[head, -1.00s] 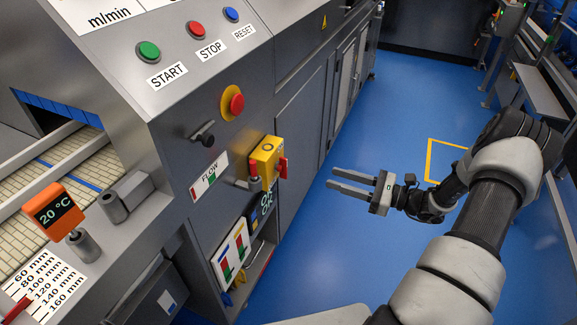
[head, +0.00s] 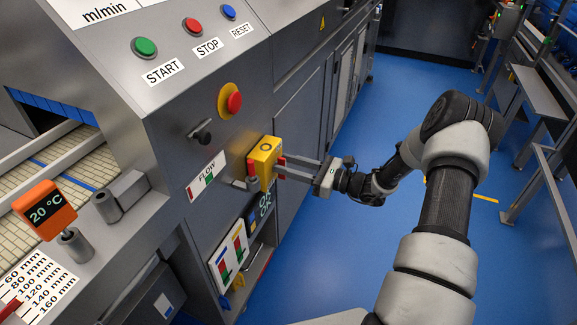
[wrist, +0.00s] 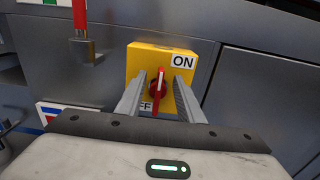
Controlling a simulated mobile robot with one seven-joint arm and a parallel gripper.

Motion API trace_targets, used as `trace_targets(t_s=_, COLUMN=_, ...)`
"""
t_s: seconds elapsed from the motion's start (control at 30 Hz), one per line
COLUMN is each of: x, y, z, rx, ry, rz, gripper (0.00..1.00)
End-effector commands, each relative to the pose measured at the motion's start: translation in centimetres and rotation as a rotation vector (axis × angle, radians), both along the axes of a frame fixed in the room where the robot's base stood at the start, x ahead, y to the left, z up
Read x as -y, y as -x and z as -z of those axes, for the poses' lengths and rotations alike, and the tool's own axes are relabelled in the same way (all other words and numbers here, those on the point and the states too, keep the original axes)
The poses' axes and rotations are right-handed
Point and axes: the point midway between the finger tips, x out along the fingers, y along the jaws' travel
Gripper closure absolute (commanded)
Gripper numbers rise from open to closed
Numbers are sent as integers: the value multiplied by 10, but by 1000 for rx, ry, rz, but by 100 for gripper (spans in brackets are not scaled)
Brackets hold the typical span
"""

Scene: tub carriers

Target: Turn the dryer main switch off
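The dryer main switch is a yellow box (head: 261,158) on the grey machine front, also in the wrist view (wrist: 139,62). Its red handle (wrist: 158,90) stands about upright in the wrist view, with a white line on its upper part. The ON label (wrist: 184,62) is at the box's upper right; the OFF label at lower left is partly hidden by a finger. My gripper (head: 283,167) is open, its fingers on either side of the handle in the wrist view (wrist: 160,95). I cannot tell whether they touch it.
Above are a red stop button on yellow (head: 233,101) and a black knob (head: 201,135). An open shelf (head: 256,262) lies below. Blue floor (head: 330,240) is clear.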

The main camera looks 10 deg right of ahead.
Motion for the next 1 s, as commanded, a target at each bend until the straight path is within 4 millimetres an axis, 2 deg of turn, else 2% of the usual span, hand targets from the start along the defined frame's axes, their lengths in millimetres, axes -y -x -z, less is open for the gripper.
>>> trace_targets(t_s=0.17, x=0, y=0, z=0, rx=0, ry=0, rz=0, gripper=66)
trace_targets(t_s=0.37, x=0, y=0, z=0, rx=-1, ry=1, rz=0, gripper=100)
trace_targets(t_s=0.77, x=-1, y=0, z=2, rx=-15, ry=-3, rz=0, gripper=100)
trace_targets(t_s=1.0, x=-1, y=-1, z=2, rx=-92, ry=-61, rz=-1, gripper=100)
